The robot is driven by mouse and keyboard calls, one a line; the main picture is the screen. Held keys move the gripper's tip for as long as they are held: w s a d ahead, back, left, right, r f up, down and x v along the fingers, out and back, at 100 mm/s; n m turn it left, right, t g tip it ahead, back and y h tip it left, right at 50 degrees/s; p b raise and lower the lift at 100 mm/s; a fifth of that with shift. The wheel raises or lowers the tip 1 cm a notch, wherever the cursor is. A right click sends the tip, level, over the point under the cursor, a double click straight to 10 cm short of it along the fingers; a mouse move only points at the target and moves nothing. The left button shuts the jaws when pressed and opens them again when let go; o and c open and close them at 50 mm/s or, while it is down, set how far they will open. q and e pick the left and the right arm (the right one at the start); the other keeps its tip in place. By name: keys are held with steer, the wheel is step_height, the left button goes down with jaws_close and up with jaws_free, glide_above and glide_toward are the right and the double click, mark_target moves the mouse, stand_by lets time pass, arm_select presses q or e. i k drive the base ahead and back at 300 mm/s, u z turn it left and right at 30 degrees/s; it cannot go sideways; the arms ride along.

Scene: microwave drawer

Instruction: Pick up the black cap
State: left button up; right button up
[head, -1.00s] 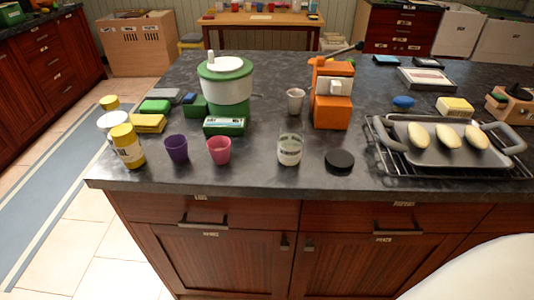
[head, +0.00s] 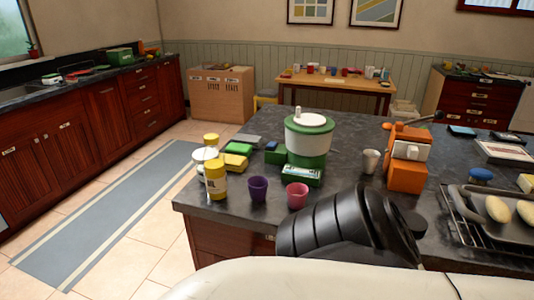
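The black cap (head: 414,220) lies on the dark countertop (head: 225,208), right of a black ribbed part of my own arm that rises from the bottom. That arm part hides some of the cap's left and lower side. No gripper fingers show in the head view, so I cannot see where either gripper is relative to the cap.
A purple cup (head: 258,189) and pink cup (head: 297,195) stand left of my arm. An orange appliance (head: 407,172) and metal cup (head: 370,161) stand behind the cap. A rack with a tray (head: 467,205) is to its right. The glass jar is hidden.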

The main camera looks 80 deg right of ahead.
mark_target(418, 226)
steer(key=u, duration=0.05)
steer(key=k, duration=2.05)
steer(key=z, duration=0.85)
